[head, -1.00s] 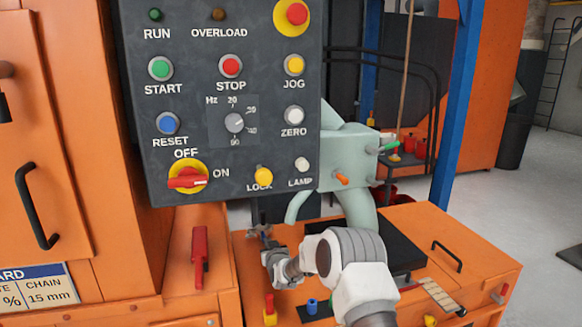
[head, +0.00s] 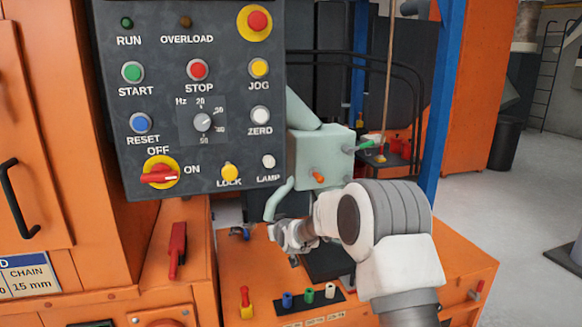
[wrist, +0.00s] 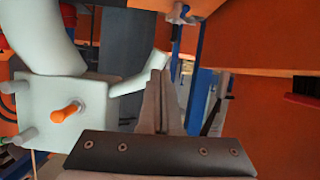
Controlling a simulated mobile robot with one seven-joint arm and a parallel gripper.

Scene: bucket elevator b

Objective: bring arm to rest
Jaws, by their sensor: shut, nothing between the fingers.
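My arm reaches in from the lower right of the head view, and my gripper (head: 275,232) is in front of the pale green box (head: 320,157), low and right of the dark control panel. In the wrist view my gripper (wrist: 157,80) shows its fingers together, with nothing between them. The pale green box (wrist: 70,105) with its orange knob (wrist: 68,113) is left of the fingers there. A pale green spout ends close to the fingertips in that view; I cannot tell whether they touch.
The control panel (head: 225,100) hangs at upper left. A red lever (head: 177,250) stands below it. Blue, green and white pegs (head: 308,296) stand on the orange machine top. A blue post (head: 440,100) rises behind. Open floor (head: 500,220) lies at right.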

